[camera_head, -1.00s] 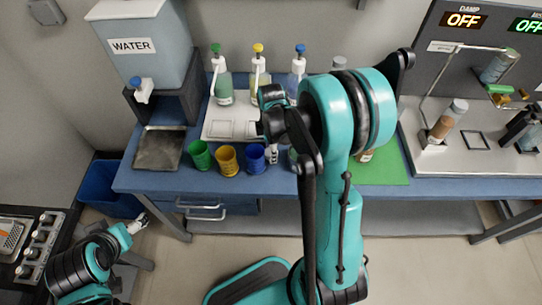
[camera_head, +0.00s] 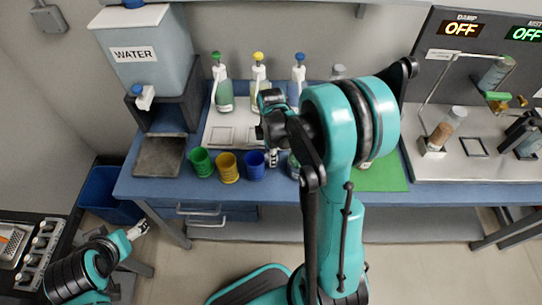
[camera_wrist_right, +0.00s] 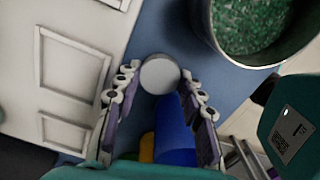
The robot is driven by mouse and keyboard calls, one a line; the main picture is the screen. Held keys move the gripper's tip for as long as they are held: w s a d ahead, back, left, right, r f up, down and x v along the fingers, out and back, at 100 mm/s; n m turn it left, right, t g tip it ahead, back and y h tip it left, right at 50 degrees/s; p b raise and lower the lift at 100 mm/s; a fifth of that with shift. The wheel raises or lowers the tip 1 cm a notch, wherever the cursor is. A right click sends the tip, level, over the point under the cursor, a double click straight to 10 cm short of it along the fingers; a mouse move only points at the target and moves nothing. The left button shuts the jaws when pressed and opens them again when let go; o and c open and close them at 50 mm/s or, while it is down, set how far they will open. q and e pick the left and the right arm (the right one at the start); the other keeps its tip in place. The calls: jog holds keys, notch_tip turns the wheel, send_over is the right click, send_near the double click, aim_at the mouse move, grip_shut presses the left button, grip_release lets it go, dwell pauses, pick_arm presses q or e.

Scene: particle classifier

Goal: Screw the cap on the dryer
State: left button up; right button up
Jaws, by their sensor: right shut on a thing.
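My right gripper (camera_wrist_right: 158,92) is shut on a round, light grey cap (camera_wrist_right: 160,75), held between its fingertips in the right wrist view. In the head view this gripper (camera_head: 272,160) hangs over the blue bench, just right of the blue cup; the cap is too small to make out there. An open jar of green particles (camera_wrist_right: 252,22) stands beside the cap, apart from it, at the top right of the wrist view. I cannot tell whether this jar is the dryer. My left gripper (camera_head: 138,230) is low at the left, clear of the bench; its jaws are too small to read.
Green (camera_head: 200,162), yellow (camera_head: 228,168) and blue (camera_head: 253,165) cups line the bench front. Pump bottles (camera_head: 259,90) stand behind a white tray (camera_head: 212,136). A green mat (camera_head: 385,178) lies right of my arm. A tilted brown-filled jar (camera_head: 441,134) sits in the right-hand station.

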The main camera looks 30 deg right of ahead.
pick_arm(q)
notch_tip(320, 180, up, 6)
jog(key=p, duration=0.5)
jog(key=shift+p, duration=0.35)
pick_arm(e)
notch_tip(320, 180, up, 17)
jog(key=shift+f, duration=0.15)
pick_arm(q)
jog(key=shift+c, duration=0.7)
